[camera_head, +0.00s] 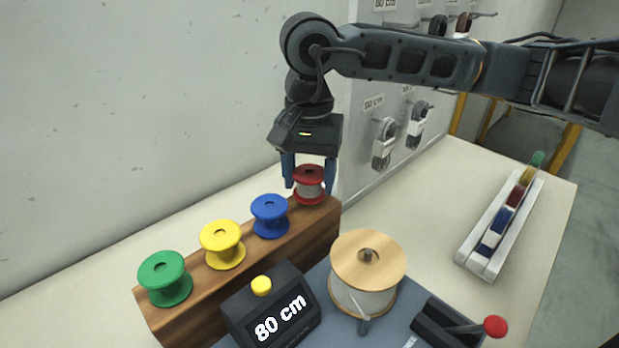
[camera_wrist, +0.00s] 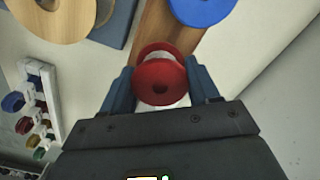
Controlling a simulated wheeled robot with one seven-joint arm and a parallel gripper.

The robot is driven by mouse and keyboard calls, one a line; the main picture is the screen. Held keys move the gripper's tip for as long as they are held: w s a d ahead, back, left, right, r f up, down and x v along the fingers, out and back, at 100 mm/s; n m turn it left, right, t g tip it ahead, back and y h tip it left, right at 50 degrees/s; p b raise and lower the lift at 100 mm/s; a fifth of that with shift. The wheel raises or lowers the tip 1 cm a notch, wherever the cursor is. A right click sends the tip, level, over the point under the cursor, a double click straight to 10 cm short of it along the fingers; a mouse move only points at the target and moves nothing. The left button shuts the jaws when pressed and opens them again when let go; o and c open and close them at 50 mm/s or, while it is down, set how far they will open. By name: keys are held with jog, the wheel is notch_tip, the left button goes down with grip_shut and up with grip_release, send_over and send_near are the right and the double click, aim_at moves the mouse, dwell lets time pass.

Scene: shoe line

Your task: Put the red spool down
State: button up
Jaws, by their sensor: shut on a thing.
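The red spool (camera_head: 309,183) has red flanges and a pale wound middle. It is at the right end of the wooden rack (camera_head: 203,279), upright, at or just above the rack's top; I cannot tell whether it touches. My gripper (camera_head: 310,182) points down with its blue fingers on either side of the spool, shut on it. In the wrist view the red spool (camera_wrist: 160,78) sits between the two fingertips, with the rack (camera_wrist: 172,32) under it.
On the rack stand a blue spool (camera_head: 270,216), a yellow spool (camera_head: 222,245) and a green spool (camera_head: 165,279). In front are an "80 cm" display box (camera_head: 272,312), a large wooden reel (camera_head: 367,275) and a red-knobbed lever (camera_head: 495,326). A white tray (camera_head: 477,262) stands right.

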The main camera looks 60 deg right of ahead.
aim_at(310, 172)
jog(key=shift+f, duration=0.8)
jog(key=shift+f, duration=0.2)
jog(key=o, duration=1.3)
jog(key=shift+r, duration=0.15)
jog(key=shift+r, duration=0.2)
notch_tip(310, 172, up, 12)
jog(key=shift+f+b, duration=0.15)
jog(key=shift+b, duration=0.75)
